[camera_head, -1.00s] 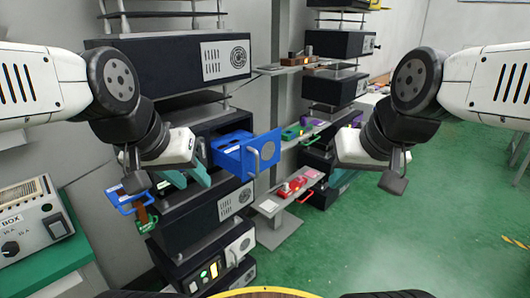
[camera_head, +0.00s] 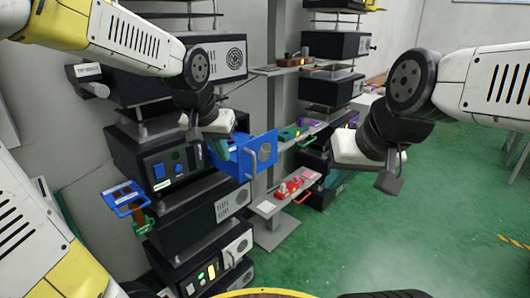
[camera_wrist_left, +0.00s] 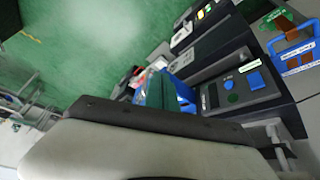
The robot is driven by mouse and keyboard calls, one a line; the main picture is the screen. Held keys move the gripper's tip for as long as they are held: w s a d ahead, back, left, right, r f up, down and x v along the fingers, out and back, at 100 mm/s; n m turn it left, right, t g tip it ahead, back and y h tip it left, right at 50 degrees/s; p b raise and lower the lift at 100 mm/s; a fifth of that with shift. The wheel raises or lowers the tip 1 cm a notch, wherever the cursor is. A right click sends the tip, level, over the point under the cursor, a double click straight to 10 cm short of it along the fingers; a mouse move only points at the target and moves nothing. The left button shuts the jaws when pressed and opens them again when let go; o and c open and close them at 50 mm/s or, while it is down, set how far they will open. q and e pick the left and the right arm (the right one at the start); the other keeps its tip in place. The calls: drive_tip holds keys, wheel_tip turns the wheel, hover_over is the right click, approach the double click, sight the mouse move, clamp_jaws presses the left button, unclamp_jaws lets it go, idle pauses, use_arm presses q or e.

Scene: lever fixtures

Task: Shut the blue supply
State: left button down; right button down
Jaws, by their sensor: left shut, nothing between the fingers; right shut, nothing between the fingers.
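The blue supply (camera_head: 262,153) is a blue drawer-like box with a round grille and a pale handle. It stands out from a black rack unit. My left gripper (camera_head: 216,150) is shut and empty at the box's left side; contact cannot be told. In the left wrist view, blue parts of the box (camera_wrist_left: 186,92) show beside the teal fingers. My right gripper (camera_head: 335,182) is shut and empty, well to the right of the box, its fingers partly hidden behind its wrist.
A panel with blue buttons (camera_head: 159,171) is left of the box. A shelf (camera_head: 268,206) with a red fixture (camera_head: 293,186) stands to the right. Green floor (camera_head: 400,240) is clear.

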use_arm(q)
drive_tip(key=w+d+f+m+t+y, duration=0.2)
drive_tip(key=w+d+f+m+y, duration=0.15)
drive_tip(key=w+d, duration=1.1)
drive_tip(key=shift+m+h, duration=0.25)
drive_tip(key=shift+m, duration=0.2)
drive_tip(key=shift+w+a+r+x, duration=0.15)
drive_tip(key=shift+a+x, duration=0.2)
drive_tip(key=shift+x, duration=1.65)
drive_tip(key=shift+w+a+r+x, duration=0.15)
drive_tip(key=shift+a+x, duration=0.15)
drive_tip(key=shift+x, duration=1.75)
drive_tip(key=shift+w+a+r+x, duration=0.1)
drive_tip(key=shift+a+x, duration=0.25)
drive_tip(key=shift+x, duration=1.65)
